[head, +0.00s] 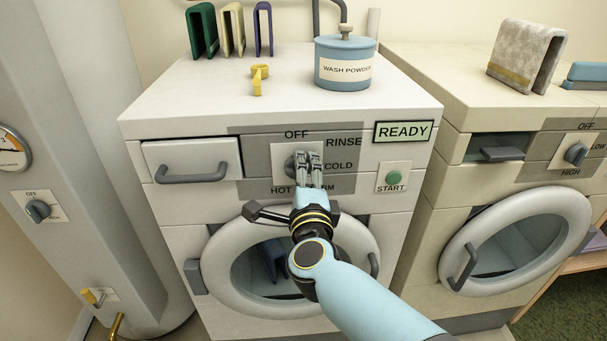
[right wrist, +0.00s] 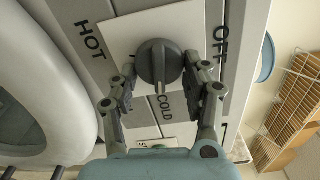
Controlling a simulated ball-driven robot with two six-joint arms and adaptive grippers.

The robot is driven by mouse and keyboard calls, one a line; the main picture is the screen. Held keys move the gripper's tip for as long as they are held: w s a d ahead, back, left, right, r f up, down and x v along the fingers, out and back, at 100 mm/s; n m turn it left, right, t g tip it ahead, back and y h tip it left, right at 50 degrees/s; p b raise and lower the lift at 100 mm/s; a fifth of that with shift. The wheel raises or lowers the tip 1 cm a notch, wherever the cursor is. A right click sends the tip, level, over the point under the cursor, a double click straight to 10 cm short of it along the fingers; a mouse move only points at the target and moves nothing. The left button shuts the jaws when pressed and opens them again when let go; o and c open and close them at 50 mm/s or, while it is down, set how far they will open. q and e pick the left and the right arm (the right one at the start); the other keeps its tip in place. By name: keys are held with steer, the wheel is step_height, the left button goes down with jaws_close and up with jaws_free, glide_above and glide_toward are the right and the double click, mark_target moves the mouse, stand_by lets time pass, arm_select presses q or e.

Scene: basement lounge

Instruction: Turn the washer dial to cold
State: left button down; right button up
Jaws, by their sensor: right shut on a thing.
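The washer (head: 180,215) stands in front of me in the head view, with the labels OFF, RINSE, COLD, HOT and a partly covered one around its dial. The grey dial (right wrist: 158,66) shows in the right wrist view, its ridge and pale pointer line directed at the COLD label (right wrist: 165,106). My right gripper (right wrist: 160,80) is shut on the dial, one finger on each side. In the head view my right gripper (head: 309,165) covers most of the dial. My left gripper is not in view.
A READY display (head: 403,131) and a green START button (head: 394,178) sit right of the dial. A drawer with a handle (head: 191,174) is to the left. A blue wash powder tin (head: 345,86) and a yellow object (head: 259,78) stand on top. A second machine (head: 440,130) is at the right.

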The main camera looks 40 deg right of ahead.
steer(key=o, duration=1.1)
